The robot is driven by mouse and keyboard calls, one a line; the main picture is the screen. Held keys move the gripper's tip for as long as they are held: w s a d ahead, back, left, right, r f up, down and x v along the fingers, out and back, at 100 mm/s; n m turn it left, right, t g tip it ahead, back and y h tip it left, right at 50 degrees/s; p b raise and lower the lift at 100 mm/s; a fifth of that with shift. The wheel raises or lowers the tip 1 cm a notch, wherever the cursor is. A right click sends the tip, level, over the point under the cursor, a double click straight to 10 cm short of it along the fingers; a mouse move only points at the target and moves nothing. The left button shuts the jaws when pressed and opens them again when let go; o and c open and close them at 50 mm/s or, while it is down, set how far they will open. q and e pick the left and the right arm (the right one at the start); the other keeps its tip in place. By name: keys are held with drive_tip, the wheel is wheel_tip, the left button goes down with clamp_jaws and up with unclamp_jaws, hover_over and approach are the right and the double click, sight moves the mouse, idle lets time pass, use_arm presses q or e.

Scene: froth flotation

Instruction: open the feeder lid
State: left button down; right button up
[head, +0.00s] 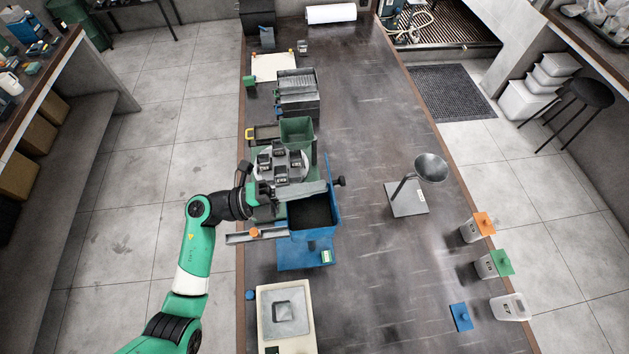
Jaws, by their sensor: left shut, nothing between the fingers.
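The blue feeder (304,256) stands on the bench left of centre. Its square hopper opening shows dark material (312,212) inside. A grey slab that looks like the feeder lid (303,190) lies along the far edge of the opening, apparently tilted up, so the opening is uncovered. A black knob (341,182) sticks out at its right end. My left gripper (268,189) is shut and empty at the left end of the grey slab. I cannot tell whether it touches the slab. My right gripper is not in view.
A round plate with several dark blocks (281,165) and a green bin (297,131) stand just beyond the feeder. A pale device (264,318) sits nearer. A funnel stand (408,199) is to the right. The bench between feeder and funnel is clear.

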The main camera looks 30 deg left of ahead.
use_arm(q)
drive_tip(key=shift+w+d, duration=0.15)
drive_tip(key=shift+d, duration=0.05)
drive_tip(key=shift+w+d+r+p, duration=0.5)
drive_tip(key=shift+d+p, duration=0.1)
drive_tip(key=shift+d, duration=0.15)
